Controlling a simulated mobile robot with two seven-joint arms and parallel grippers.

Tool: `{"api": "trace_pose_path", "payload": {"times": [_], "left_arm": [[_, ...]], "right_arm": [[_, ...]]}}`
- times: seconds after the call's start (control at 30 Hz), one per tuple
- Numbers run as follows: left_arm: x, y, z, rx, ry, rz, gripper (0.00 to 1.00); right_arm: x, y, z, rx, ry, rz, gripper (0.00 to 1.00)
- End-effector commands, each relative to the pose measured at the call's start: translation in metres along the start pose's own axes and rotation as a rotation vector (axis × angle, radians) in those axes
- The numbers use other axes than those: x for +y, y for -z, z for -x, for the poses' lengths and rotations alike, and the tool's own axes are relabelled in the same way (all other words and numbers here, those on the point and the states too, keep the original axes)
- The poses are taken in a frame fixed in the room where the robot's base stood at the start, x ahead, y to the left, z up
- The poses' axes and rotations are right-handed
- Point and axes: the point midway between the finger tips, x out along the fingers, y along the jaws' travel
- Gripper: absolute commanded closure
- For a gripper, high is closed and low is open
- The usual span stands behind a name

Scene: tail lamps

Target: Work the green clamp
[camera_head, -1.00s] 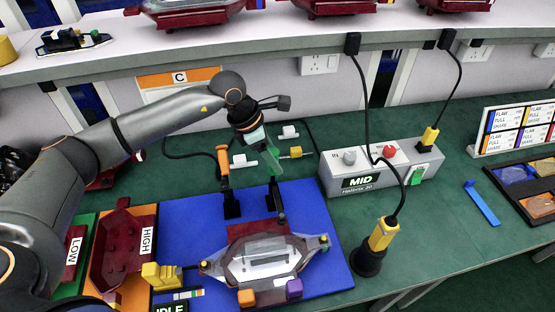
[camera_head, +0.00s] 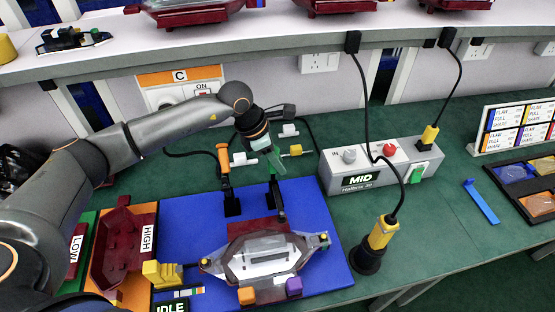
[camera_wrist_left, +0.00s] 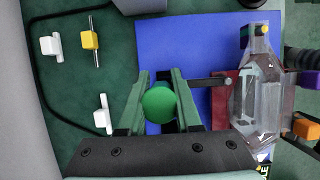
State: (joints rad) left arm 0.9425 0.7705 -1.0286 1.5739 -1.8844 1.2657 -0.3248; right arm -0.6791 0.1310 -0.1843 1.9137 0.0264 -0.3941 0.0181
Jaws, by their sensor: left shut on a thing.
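The green clamp (camera_head: 278,202) stands upright at the back edge of the blue board (camera_head: 330,215), behind the lamp. My left gripper (camera_head: 273,162) reaches down from behind and is shut on the clamp's handle. In the left wrist view the round green handle end (camera_wrist_left: 158,103) sits between the two fingers, and the clamp's arm (camera_wrist_left: 210,82) points toward the lamp. The tail lamp (camera_head: 262,262), a clear lens over a dark red base, lies on the board. The orange-handled clamp (camera_head: 224,165) stands upright to the left. My right gripper is not in view.
The grey tester box (camera_head: 385,168) reading MID stands right of the board. A yellow-and-black plug tool (camera_head: 378,240) stands at the board's right edge. White and yellow small parts (camera_head: 290,152) lie behind the clamps.

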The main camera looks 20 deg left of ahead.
Motion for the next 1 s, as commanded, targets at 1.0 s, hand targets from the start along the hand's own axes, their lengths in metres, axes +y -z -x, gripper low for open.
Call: {"api": "trace_pose_path", "payload": {"times": [1.0], "left_arm": [[0.0004,-0.0002,0.0008,0.0,-0.001,0.0,1.0]], "right_arm": [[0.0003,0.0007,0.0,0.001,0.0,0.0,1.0]]}}
